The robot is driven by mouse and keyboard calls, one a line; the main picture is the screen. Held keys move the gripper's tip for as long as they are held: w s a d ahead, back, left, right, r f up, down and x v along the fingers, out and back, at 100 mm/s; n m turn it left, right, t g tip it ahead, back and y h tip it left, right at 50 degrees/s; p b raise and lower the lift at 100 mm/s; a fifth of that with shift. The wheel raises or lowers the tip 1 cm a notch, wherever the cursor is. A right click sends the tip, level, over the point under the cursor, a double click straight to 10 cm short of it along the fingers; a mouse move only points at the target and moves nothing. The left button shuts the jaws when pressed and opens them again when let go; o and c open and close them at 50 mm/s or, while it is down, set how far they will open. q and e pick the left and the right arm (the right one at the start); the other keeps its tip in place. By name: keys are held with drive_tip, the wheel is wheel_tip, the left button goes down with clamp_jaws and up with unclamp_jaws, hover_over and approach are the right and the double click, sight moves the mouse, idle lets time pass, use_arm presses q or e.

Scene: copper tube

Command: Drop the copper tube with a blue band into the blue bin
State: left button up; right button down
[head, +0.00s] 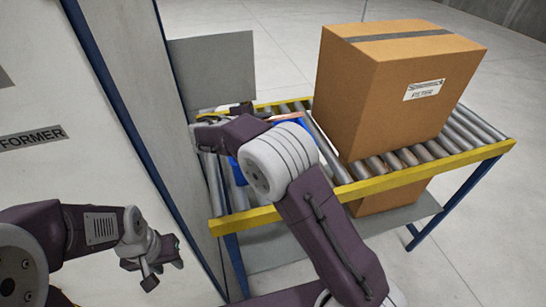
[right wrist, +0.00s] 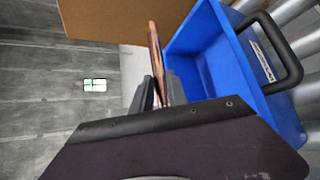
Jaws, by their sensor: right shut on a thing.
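My right gripper (right wrist: 160,92) is shut on a copper tube (right wrist: 155,52), which sticks out beyond the fingers in the right wrist view. I cannot make out a blue band on the visible part. The blue bin (right wrist: 222,55) is just to the right of the tube in that view, with a black handle and a white label. The visible part of its inside looks empty. In the head view the bin (head: 238,172) shows only in patches behind my right arm. My left gripper (head: 163,264) is low at the left, open and empty, away from the bin.
A roller conveyor (head: 370,187) with yellow rails carries a large cardboard box (head: 385,90) right of the bin. Another box (head: 388,197) is beneath it. A pale cabinet (head: 60,165) with blue edges stands at the left. A grey panel (head: 212,70) is behind the conveyor.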

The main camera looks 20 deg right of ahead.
wheel_tip(320, 180, down, 2)
drive_tip(key=shift+a+f+b, duration=0.15)
drive_tip(key=shift+f+b, duration=0.05)
drive_tip(key=shift+b, duration=0.15)
drive_tip(key=c, duration=1.3)
unclamp_jaws()
drive_tip(key=shift+s, duration=0.1)
drive_tip(key=shift+o, duration=0.3)
drive_tip(key=shift+d, duration=0.3)
drive_tip(key=b+v, duration=0.3)
drive_tip(key=v, duration=0.5)
drive_tip(key=shift+s+a+r, duration=0.15)
drive_tip(key=shift+s+a, duration=0.05)
drive_tip(key=shift+a, duration=0.15)
